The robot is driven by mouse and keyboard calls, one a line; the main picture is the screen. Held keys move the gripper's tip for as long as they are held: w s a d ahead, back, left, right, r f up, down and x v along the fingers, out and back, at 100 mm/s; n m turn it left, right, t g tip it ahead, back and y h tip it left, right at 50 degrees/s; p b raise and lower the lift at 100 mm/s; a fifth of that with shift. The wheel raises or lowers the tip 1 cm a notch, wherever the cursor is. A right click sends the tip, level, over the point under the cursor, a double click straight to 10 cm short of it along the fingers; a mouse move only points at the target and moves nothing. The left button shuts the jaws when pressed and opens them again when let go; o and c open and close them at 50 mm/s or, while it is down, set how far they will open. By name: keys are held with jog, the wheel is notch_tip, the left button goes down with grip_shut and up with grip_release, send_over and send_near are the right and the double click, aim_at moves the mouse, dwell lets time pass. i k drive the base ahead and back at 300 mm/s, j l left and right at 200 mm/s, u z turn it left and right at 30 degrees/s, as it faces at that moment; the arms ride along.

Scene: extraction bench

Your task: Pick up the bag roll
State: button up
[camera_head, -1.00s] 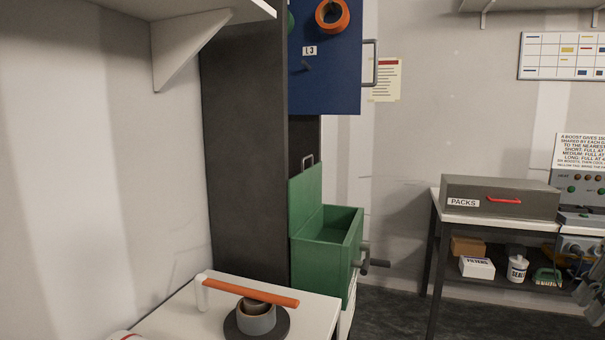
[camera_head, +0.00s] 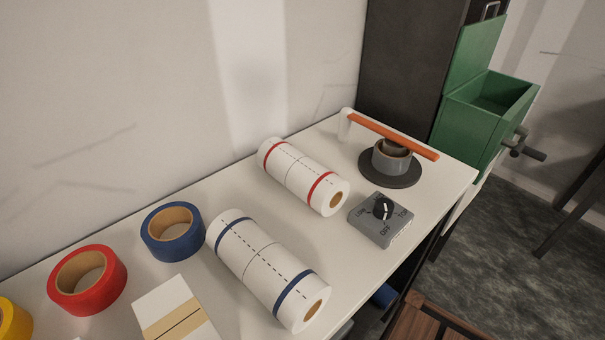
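Two white rolls that look like bag rolls lie on the white bench in the head view. One roll has red bands (camera_head: 302,175) and lies near the wall side of the bench. The other roll has blue bands (camera_head: 262,267) and is nearer to me, lower in the picture. Both have dashed lines along them and a brown core at the near right end. Which of the two the task means cannot be told from the frame. My gripper is not in view.
The bench (camera_head: 407,229) also holds a grey dial box (camera_head: 380,221), an orange-levered press (camera_head: 392,158), blue tape (camera_head: 172,231), red tape (camera_head: 87,280), yellow tape (camera_head: 12,320) and a white packet (camera_head: 174,312). A green open box (camera_head: 487,107) stands beyond the bench's far end.

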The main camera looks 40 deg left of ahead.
aim_at(323, 190)
jog(key=l+u, duration=0.25)
jog(key=u, duration=0.2)
jog(key=i+l+u, duration=0.1)
jog(key=l+u, duration=0.15)
jog(key=u, duration=0.15)
jog(key=l+u, duration=0.3)
jog(key=u, duration=0.15)
jog(key=l+u, duration=0.2)
jog(key=u, duration=0.2)
jog(key=j+u, duration=0.1)
jog(key=u, duration=0.35)
jog(key=k+j+u, duration=0.1)
jog(key=u, duration=0.3)
jog(key=j, duration=0.1)
